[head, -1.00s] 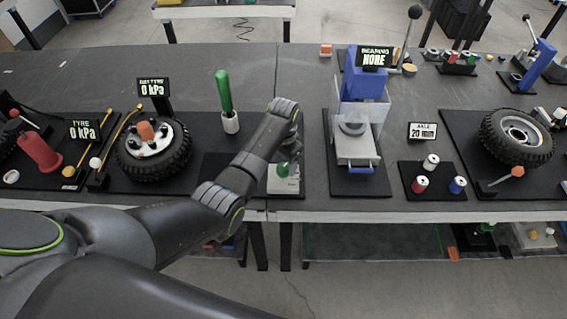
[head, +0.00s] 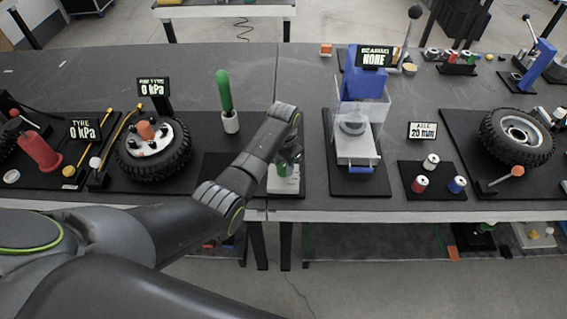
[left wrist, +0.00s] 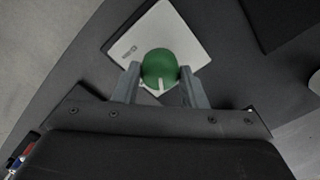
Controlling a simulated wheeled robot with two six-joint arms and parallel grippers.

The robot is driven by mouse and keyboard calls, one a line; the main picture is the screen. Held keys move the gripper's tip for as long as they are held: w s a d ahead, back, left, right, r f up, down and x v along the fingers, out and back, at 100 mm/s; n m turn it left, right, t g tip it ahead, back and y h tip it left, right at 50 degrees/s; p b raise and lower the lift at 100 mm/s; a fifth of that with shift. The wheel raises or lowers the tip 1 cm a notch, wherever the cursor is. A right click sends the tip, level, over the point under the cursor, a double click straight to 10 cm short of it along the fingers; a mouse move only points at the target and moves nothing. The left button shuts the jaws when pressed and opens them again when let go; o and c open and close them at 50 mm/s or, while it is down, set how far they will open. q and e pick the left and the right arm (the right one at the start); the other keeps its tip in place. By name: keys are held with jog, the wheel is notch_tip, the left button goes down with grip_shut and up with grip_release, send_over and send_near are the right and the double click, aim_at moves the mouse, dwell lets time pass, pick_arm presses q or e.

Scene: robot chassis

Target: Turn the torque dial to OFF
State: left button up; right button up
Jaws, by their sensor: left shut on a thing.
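The torque dial is a round green knob (left wrist: 160,68) with a white pointer line, on a pale base plate (left wrist: 190,32) that carries small dark lettering. In the left wrist view my left gripper (left wrist: 160,76) has one finger on each side of the knob and is shut on it. The pointer line points toward the bottom of that view. In the head view the base plate (head: 283,182) lies near the table's front edge, and my left gripper (head: 288,163) comes down over it and hides most of the knob. The lettering is too small to read. My right gripper is not in view.
A green-handled tool (head: 225,92) stands upright in a white holder behind my left arm. A bearing press (head: 358,150) with a clear guard stands just right of the dial.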

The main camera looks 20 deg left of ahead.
aim_at(283, 166)
pick_arm(q)
jog(key=shift+r+n+p, duration=0.2)
jog(key=shift+n+p, duration=0.95)
jog(key=shift+n, duration=0.15)
jog(key=shift+n+p, duration=0.6)
jog(key=shift+n, duration=0.5)
jog(key=shift+f+n+p, duration=0.1)
jog(key=shift+n+p, duration=0.35)
jog(key=shift+n, duration=0.55)
jog(key=o, duration=1)
notch_tip(283, 166, up, 17)
jog(key=shift+r+b, duration=0.15)
jog(key=shift+b, duration=0.15)
